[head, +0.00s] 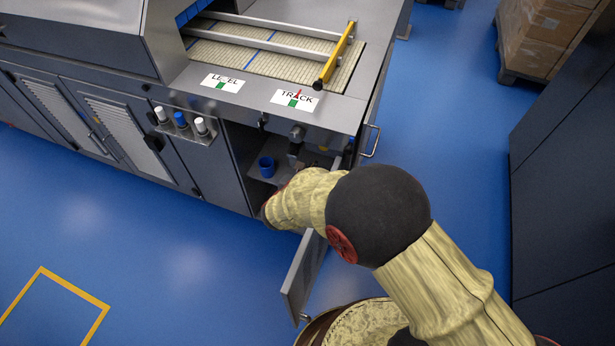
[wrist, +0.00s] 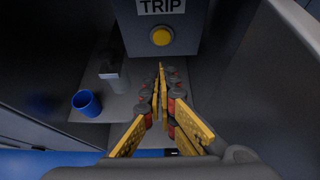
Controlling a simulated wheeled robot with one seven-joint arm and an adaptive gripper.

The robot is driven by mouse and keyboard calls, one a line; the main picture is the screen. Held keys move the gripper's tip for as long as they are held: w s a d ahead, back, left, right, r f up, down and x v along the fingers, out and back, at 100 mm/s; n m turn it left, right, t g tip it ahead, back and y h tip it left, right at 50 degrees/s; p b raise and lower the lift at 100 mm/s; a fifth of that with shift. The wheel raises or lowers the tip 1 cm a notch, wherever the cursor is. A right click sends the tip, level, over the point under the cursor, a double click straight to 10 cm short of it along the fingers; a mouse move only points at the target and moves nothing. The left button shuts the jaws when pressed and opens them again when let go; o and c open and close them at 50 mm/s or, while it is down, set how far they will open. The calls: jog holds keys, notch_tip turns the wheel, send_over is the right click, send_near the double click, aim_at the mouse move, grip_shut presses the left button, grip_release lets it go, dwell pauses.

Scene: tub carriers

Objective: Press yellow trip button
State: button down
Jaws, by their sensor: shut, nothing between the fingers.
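The yellow trip button (wrist: 161,36) is round and sits on a grey panel below a white TRIP label (wrist: 162,6), at the top middle of the wrist view. My gripper (wrist: 162,72) has yellow-edged fingers brought together, with nothing between them. In the wrist picture its tips lie a little below the button, with a visible gap. In the head view my arm reaches into the open cabinet (head: 237,150), and the button and my fingertips are hidden there.
A blue cup (wrist: 87,103) stands on the cabinet shelf to the left, also seen in the head view (head: 267,167). A grey block-like part (wrist: 113,78) is beside it. The open cabinet door (head: 303,272) stands close to my arm. LEVEL (head: 222,83) and TRACK (head: 296,100) labels lie on top.

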jog(key=shift+w+d+f+b, duration=0.25)
jog(key=shift+w+d+b, duration=0.15)
jog(key=shift+w, duration=0.65)
jog(key=shift+w+d+f+b, duration=0.2)
jog(key=shift+w+d+b, duration=0.25)
jog(key=shift+w, duration=0.55)
jog(key=shift+w+d+f+b, duration=0.25)
jog(key=shift+w+d+b, duration=0.15)
jog(key=shift+w, duration=0.65)
